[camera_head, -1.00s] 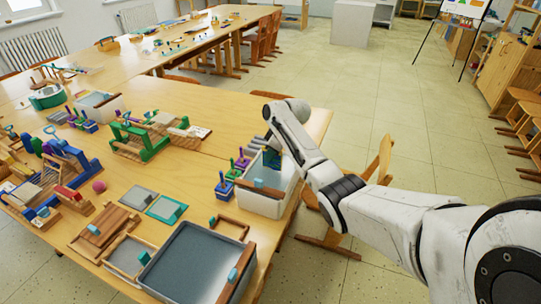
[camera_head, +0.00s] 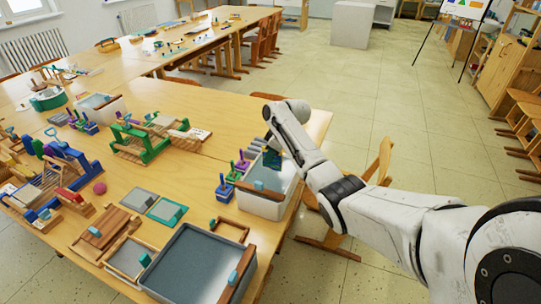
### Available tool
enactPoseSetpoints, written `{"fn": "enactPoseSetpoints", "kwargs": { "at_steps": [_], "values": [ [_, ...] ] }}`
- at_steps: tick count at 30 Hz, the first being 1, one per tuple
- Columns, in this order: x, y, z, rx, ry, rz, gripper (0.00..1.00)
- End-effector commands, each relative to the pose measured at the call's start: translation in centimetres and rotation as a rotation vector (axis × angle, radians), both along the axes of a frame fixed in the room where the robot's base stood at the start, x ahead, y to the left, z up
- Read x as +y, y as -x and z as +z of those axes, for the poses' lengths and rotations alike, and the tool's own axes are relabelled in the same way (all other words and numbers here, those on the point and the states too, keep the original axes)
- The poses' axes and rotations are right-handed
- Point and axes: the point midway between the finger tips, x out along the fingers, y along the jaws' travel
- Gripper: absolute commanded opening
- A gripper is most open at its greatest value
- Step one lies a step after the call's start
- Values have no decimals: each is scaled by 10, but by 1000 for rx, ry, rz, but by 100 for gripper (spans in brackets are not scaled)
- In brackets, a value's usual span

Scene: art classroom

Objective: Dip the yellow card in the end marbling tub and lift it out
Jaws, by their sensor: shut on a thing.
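The end marbling tub (camera_head: 262,203) is a white box with grey-blue liquid and a brown rim strip, at the right edge of the near table. My gripper (camera_head: 271,148) points down over the tub's far part, small and partly hidden by my own wrist. It is shut on a small dark teal, flat-looking piece (camera_head: 273,160), which seems to be the card with its holder. No yellow shows clearly on it. The piece's lower edge is at the tub's opening; I cannot tell whether it touches the liquid.
Blue, purple and green stamp-like tools (camera_head: 225,187) stand close left of the tub. A large grey tray (camera_head: 190,262) lies in front, with a small wooden frame (camera_head: 229,230) between. A chair (camera_head: 380,165) stands right of the table; floor beyond is open.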

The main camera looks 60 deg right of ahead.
Motion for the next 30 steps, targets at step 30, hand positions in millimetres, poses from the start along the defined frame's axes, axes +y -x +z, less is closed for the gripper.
{"fn": "enactPoseSetpoints", "kwargs": {
  "at_steps": [30],
  "values": [
    [0,0,46,0,1,1,0]
  ]
}}
